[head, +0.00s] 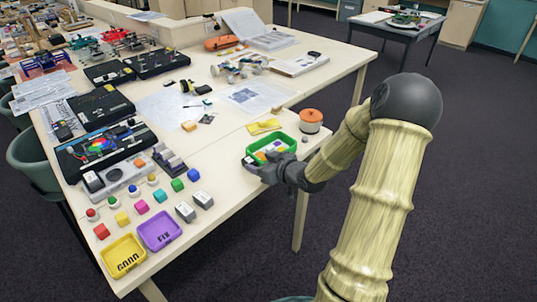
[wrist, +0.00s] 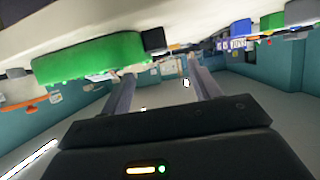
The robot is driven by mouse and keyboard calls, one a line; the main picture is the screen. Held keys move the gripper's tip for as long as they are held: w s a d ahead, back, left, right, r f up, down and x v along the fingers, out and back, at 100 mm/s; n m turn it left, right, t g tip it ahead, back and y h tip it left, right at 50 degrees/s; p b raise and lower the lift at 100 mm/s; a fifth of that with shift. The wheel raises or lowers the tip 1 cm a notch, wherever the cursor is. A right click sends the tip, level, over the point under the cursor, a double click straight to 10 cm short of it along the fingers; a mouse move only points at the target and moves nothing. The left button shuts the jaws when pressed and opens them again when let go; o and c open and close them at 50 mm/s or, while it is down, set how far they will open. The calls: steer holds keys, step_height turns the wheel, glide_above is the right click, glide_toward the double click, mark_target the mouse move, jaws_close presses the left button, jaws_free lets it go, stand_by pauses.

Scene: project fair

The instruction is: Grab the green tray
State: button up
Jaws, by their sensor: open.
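The green tray (head: 262,141) sits on the right part of the white table in the head view, with small yellow, white and purple pieces inside. My gripper (head: 259,171) is at the tray's near side, partly covering its near edge. In the wrist view, where the scene appears upside down, the green tray (wrist: 90,58) fills the upper left, by the left finger. The gripper (wrist: 155,68) is open there, with its two fingers apart and no tray wall visible between them. Whether a finger touches the tray cannot be told.
An orange-topped round container (head: 311,118) stands just right of the tray, and a yellow packet (head: 263,126) lies behind it. Yellow (head: 112,268) and purple (head: 165,243) trays sit at the near left, with several coloured blocks behind. The table's right edge is close to my gripper.

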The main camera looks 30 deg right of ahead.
mark_target(250, 159)
steer(key=shift+x, duration=1)
steer(key=x, duration=0.5)
steer(key=shift+w+d+p, duration=0.2)
steer(key=shift+p, duration=0.1)
steer(key=shift+c, duration=0.4)
steer(key=c, duration=1.2)
step_height(250, 159, up, 10)
steer(key=p, duration=0.1)
